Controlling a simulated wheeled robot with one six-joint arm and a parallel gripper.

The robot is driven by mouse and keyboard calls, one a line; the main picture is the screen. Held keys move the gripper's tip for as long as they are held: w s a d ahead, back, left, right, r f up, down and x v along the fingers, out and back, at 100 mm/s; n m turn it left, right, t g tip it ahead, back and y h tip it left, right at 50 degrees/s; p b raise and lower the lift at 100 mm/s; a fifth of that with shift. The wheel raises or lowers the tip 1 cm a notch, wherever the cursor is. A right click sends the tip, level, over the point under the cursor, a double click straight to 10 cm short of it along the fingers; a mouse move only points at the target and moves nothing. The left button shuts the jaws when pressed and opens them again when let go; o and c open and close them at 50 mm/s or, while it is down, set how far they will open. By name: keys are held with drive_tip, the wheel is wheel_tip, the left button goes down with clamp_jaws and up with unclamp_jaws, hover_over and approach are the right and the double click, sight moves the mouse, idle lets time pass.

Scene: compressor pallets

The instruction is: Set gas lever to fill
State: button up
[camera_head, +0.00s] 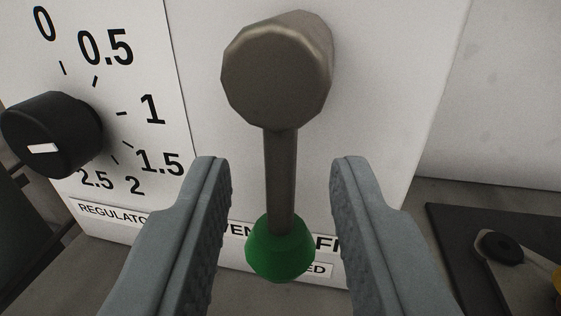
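The gas lever (280,180) hangs from a round metal pivot (278,75) on a pale panel. Its shaft points straight down and ends in a green knob (280,248). My gripper (281,185) is open, with one finger on each side of the lever's shaft and knob. Gaps show between each finger and the lever, so it is not held. A label strip behind the knob is partly hidden; "VEN" shows to its left and "FI" to its right.
A dark plate (470,255) with a black round part (500,247) lies at the lower right. A pale wall (505,110) stands behind.

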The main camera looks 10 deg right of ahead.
drive_tip(key=shift+w, duration=0.1)
clamp_jaws()
drive_tip(key=shift+d, duration=0.1)
idle(0.3)
drive_tip(key=shift+s+d+r+n+g, duration=0.15)
drive_tip(key=shift+d+n+g, duration=0.15)
drive_tip(key=shift+n, duration=0.95)
drive_tip(key=shift+s+d+r+n+g, duration=0.1)
drive_tip(key=shift+d+r+n+g, duration=0.2)
drive_tip(key=shift+n, duration=0.9)
drive_tip(key=shift+s+d+r+n+g, duration=0.15)
drive_tip(key=shift+d+n, duration=0.25)
drive_tip(key=shift+n, duration=0.85)
unclamp_jaws()
